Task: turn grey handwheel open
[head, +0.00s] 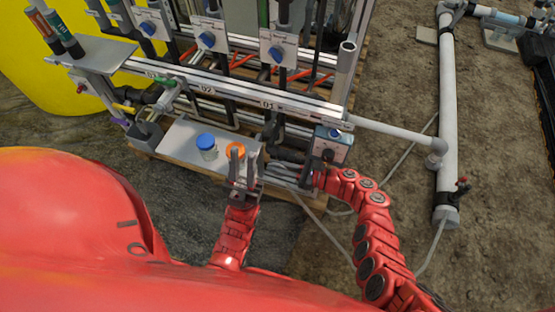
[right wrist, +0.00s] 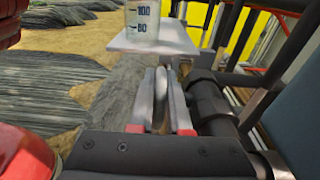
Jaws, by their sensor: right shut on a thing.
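In the right wrist view, my right gripper (right wrist: 163,100) is shut on a thin grey rounded piece (right wrist: 161,98), seen edge-on between the two fingers. It appears to be the grey handwheel's rim, beside a dark pipe fitting. In the head view, my right arm reaches in from the right to the lower front of the skid, and its gripper (head: 292,172) is small and dark there. The handwheel cannot be made out clearly in that view. My left gripper (head: 245,158) points up at the front of the tray, its fingers apart with nothing seen between them.
A grey tray (head: 178,138) holds a blue-lidded jar (head: 206,146) and an orange ring (head: 236,149) close behind my left gripper. A marked clear container (right wrist: 143,22) shows in the right wrist view. A box with a blue knob (head: 333,146) stands above my right gripper. Pipes crowd the skid.

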